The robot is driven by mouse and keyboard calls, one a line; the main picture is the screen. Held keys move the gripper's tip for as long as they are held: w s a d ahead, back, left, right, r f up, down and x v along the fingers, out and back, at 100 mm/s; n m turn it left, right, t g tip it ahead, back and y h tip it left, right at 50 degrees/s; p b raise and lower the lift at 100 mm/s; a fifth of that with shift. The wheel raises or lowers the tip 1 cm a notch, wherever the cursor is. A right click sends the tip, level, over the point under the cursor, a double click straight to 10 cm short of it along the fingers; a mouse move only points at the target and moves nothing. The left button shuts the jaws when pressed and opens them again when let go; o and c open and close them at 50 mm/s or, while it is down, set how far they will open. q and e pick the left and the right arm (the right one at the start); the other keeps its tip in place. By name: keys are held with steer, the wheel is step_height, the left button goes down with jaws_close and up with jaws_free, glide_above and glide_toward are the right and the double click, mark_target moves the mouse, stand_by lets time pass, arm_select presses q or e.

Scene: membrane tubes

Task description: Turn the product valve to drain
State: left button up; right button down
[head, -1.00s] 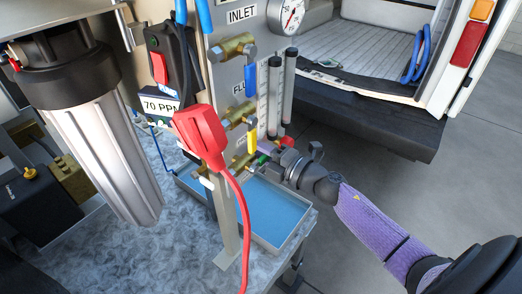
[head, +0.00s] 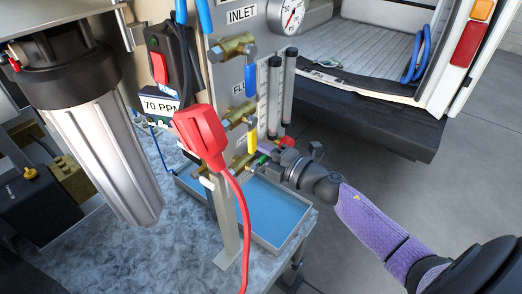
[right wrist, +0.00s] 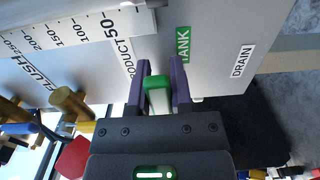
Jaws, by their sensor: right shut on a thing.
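The product valve has a green handle (right wrist: 156,92), low on the grey panel (right wrist: 215,50). My right gripper (right wrist: 162,82) is shut on this green handle, with one purple finger on each side. In the head view my right gripper (head: 272,162) reaches in from the right at the panel's lower edge, and only a little of the green handle (head: 263,160) shows. In the right wrist view a green TANK label (right wrist: 183,48) is right beside the fingers, and a white DRAIN label (right wrist: 242,61) is further right. The valve body is mostly hidden. My left gripper is not in view.
Blue-handled (head: 250,78) and yellow-handled (head: 252,138) valves sit above on the panel. A red clamp (head: 201,133) with a red cable hangs in front. A blue tray (head: 265,212) lies below on the bench. A large filter housing (head: 97,130) stands at left.

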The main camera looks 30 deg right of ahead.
mark_target(257, 167)
steer(key=shift+f, duration=0.1)
stand_by(0.4)
steer(key=m, duration=0.1)
steer(key=f+m+p, duration=0.1)
steer(key=m, duration=0.2)
steer(key=shift+s+a+f+m, duration=0.1)
steer(key=shift+a+f+m, duration=0.1)
steer(key=shift+f+m, duration=0.15)
steer(key=m, duration=0.1)
steer(key=f+m+p, duration=0.1)
steer(key=m, duration=0.1)
steer(key=a+m, duration=0.1)
steer(key=shift+s+f, duration=0.2)
steer(key=shift+f, duration=0.1)
steer(key=shift+s+a+f+m+p, duration=0.25)
steer(key=shift+a+m+p, duration=0.3)
steer(key=shift+m, duration=0.95)
steer(key=shift+s+a+f+m+p, duration=0.25)
steer(key=shift+a+m+p, duration=0.2)
steer(key=shift+m, duration=1.1)
steer(key=shift+s+a+f+m+p, duration=0.15)
steer(key=shift+a+f+m+p, duration=0.3)
steer(key=shift+m, duration=1.05)
steer(key=shift+a+r, duration=0.15)
steer(key=shift+a, duration=0.05)
steer(key=c, duration=0.5)
jaws_free()
